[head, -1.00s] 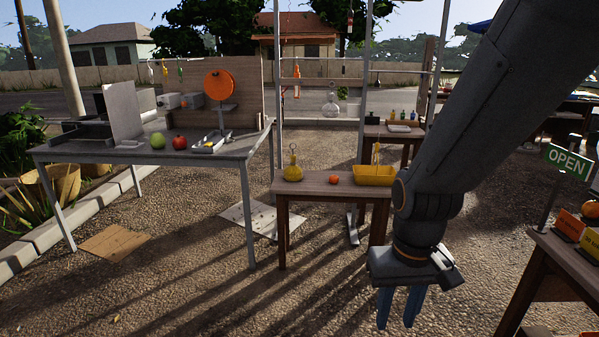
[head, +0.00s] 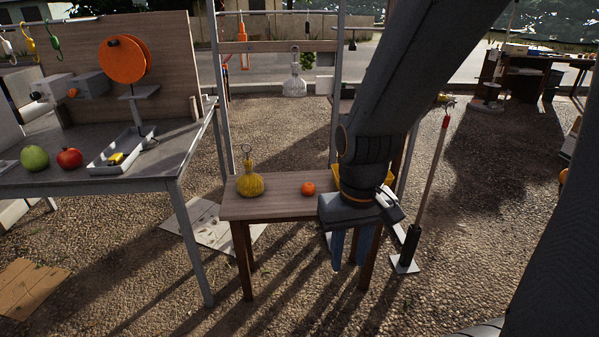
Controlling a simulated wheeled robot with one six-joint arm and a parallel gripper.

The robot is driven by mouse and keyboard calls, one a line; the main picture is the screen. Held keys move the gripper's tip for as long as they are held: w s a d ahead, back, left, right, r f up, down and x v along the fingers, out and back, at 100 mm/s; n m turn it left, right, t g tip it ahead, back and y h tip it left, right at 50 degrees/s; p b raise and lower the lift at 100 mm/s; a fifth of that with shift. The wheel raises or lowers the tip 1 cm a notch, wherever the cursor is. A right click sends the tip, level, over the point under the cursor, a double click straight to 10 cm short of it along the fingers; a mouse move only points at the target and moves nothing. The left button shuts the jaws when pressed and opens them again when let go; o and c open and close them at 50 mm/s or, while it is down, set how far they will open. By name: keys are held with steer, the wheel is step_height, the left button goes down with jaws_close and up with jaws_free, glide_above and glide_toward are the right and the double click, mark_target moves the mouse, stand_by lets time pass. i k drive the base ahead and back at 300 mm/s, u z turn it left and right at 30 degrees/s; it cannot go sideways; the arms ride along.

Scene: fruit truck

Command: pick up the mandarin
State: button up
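The mandarin (head: 308,188) is a small orange ball resting on the small wooden table (head: 284,208), right of its middle. My gripper (head: 350,250) points down in front of the table's right end, to the right of the mandarin and lower in the picture. Its two blue fingers are apart with a gap between them, and nothing shows in the gap. My arm and gripper hide the table's right end and most of the yellow basket (head: 388,178).
A yellow bottle-shaped object (head: 249,180) stands left of the mandarin. A grey table (head: 150,180) at left carries a green fruit (head: 35,158), a red fruit (head: 70,159) and a tray (head: 110,160). A thin pole on a base (head: 405,262) stands right of my gripper.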

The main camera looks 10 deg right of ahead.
mark_target(308, 189)
steer(key=i, duration=1.4)
steer(key=u, duration=0.3)
